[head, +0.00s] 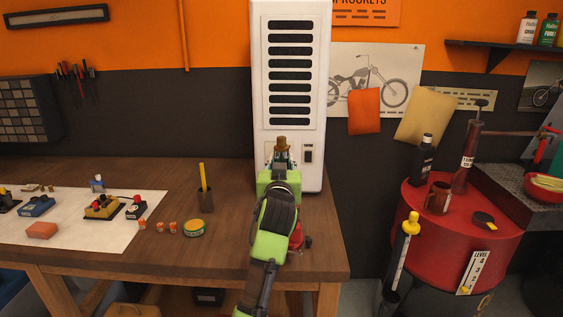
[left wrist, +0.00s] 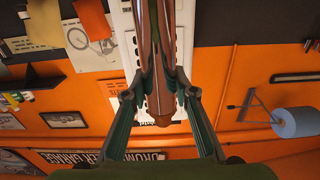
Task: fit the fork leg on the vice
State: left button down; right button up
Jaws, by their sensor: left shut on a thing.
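My left gripper (head: 281,160) is raised in front of the white vented cabinet, above the right end of the workbench. It is shut on a brown, tube-like piece, which I take for the fork leg; its top (head: 281,142) shows above the fingers. In the left wrist view, the brown tube (left wrist: 152,50) lies between the two fingers of the gripper (left wrist: 157,95). Its far end is out of frame. A small red part (head: 297,238) on the bench is mostly hidden by my left arm; I cannot tell whether it is the vice. My right gripper is not in view.
The white cabinet (head: 258,120) stands close behind.

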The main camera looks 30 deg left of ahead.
pick_arm(q)
jog(key=shift+f+b, duration=0.4)
jog(key=shift+b, duration=0.05)
dwell(0.5)
jog(key=c, duration=1.8)
grip_release()
jog(key=shift+o, duration=1.2)
jog(key=shift+s+d, duration=0.1)
jog(key=shift+s, duration=0.05)
jog(key=shift+o, duration=1.2)
jog(key=shift+f, duration=0.45)
jog(key=shift+o, duration=0.8)
jog(key=shift+r, duration=0.1)
